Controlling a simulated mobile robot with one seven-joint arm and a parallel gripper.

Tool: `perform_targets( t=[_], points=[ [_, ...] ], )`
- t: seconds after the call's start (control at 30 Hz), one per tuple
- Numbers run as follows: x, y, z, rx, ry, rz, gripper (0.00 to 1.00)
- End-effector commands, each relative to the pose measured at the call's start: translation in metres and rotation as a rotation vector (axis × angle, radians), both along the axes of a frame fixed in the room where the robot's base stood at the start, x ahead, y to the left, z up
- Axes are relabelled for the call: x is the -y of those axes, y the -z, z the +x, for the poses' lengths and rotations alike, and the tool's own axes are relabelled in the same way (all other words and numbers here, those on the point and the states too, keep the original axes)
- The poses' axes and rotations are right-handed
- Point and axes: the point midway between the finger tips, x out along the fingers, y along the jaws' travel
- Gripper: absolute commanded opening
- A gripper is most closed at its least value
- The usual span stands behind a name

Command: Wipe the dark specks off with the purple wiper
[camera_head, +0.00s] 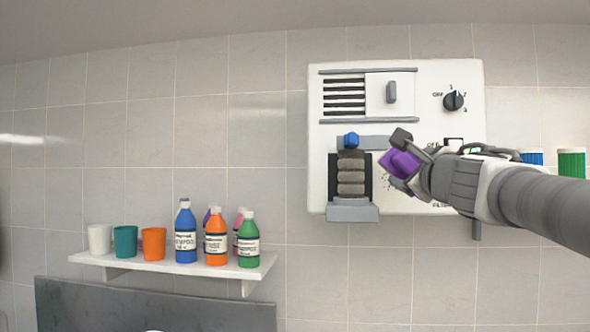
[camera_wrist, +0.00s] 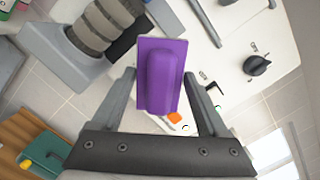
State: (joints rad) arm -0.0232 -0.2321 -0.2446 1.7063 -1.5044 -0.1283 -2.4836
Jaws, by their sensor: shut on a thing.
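My gripper (camera_head: 400,160) is shut on the purple wiper (camera_head: 401,163) and holds it in front of the lower middle of the white wall panel (camera_head: 430,84). In the wrist view the wiper (camera_wrist: 161,75) sits between the two fingers of my gripper (camera_wrist: 160,100), its flat purple plate facing the panel. A few small dark specks (camera_head: 387,182) show on the panel just left of and below the wiper in the head view. The wiper and gripper hide the panel behind them, so I cannot tell whether the wiper touches it.
The panel carries a dark knob (camera_head: 453,100), a vent with a grey slider (camera_head: 391,92), and a grey roll stack (camera_head: 351,173) in a dark holder close left of the wiper. A shelf (camera_head: 180,264) with cups and bottles hangs lower left. Bare tiled wall lies between.

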Motion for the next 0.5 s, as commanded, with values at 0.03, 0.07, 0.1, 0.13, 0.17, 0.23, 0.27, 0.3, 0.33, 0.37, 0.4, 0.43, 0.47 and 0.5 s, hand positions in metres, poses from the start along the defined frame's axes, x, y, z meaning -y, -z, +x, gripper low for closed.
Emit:
perform_targets(
  t=[0.03, 0.07, 0.1, 0.13, 0.17, 0.23, 0.27, 0.3, 0.33, 0.37, 0.4, 0.43, 0.47, 0.5],
  points=[
    [0.000, 0.000, 0.000, 0.001, 0.000, 0.000, 0.32],
    [0.000, 0.000, 0.001, 0.001, 0.000, 0.000, 0.32],
    [0.001, 0.000, 0.002, 0.000, 0.000, 0.000, 0.32],
    [0.001, 0.000, 0.004, 0.000, 0.000, 0.000, 0.32],
    [0.001, 0.000, 0.006, 0.000, 0.000, 0.000, 0.32],
    [0.002, 0.000, 0.011, -0.001, -0.001, 0.000, 0.32],
    [0.002, 0.000, 0.014, -0.001, -0.001, 0.000, 0.32],
    [0.003, 0.001, 0.018, -0.001, 0.000, 0.000, 0.32],
    [0.004, 0.001, 0.022, -0.001, 0.000, 0.000, 0.32],
    [0.005, 0.000, 0.025, -0.001, 0.000, 0.000, 0.32],
    [0.006, 0.000, 0.029, -0.001, 0.001, 0.001, 0.32],
    [0.007, 0.000, 0.032, -0.001, 0.001, 0.000, 0.32],
    [0.007, 0.000, 0.035, -0.001, 0.000, -0.001, 0.32],
    [0.008, 0.000, 0.039, -0.001, 0.000, -0.001, 0.32]
  ],
)
